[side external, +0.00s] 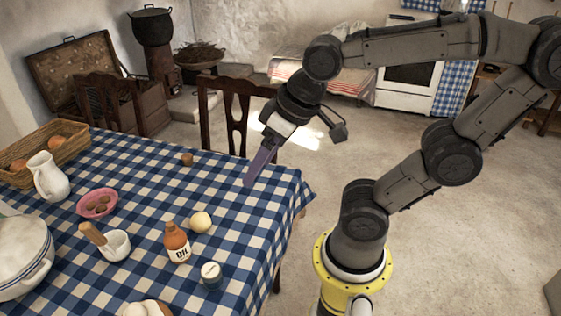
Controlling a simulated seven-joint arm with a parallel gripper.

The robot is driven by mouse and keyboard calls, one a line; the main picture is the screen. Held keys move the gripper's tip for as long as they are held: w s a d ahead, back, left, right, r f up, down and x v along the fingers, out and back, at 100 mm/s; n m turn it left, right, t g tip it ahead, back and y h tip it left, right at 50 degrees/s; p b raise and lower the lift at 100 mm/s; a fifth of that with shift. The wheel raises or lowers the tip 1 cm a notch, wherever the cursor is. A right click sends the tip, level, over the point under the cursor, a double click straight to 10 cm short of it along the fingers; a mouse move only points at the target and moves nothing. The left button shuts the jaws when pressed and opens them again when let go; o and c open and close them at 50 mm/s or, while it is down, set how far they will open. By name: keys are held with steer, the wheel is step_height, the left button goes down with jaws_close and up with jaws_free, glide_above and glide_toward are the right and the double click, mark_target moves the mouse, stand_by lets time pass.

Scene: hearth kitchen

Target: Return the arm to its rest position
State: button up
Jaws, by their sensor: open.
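My gripper (258,166) hangs above the right far corner of the table with its fingers pointing down and a little left. From this side its two fingers overlap, and it shows nothing held between them. My arm reaches up from its yellow base at the lower right and bends over toward the table. No object on the table touches the gripper.
The table's checked cloth (150,201) carries an oil bottle (177,245), a pale round item (200,221), a small jar (211,275), a mortar (116,246), a pink bowl (97,203), a white jug (48,177) and a basket (72,142). A wooden chair (237,122) stands close behind the gripper.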

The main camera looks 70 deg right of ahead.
steer(key=s, duration=0.1)
steer(key=s+d, duration=0.1)
steer(key=s+n, duration=0.1)
steer(key=shift+s+d+f+h, duration=0.15)
steer(key=shift+d+f+h, duration=0.1)
steer(key=shift+d+h, duration=0.05)
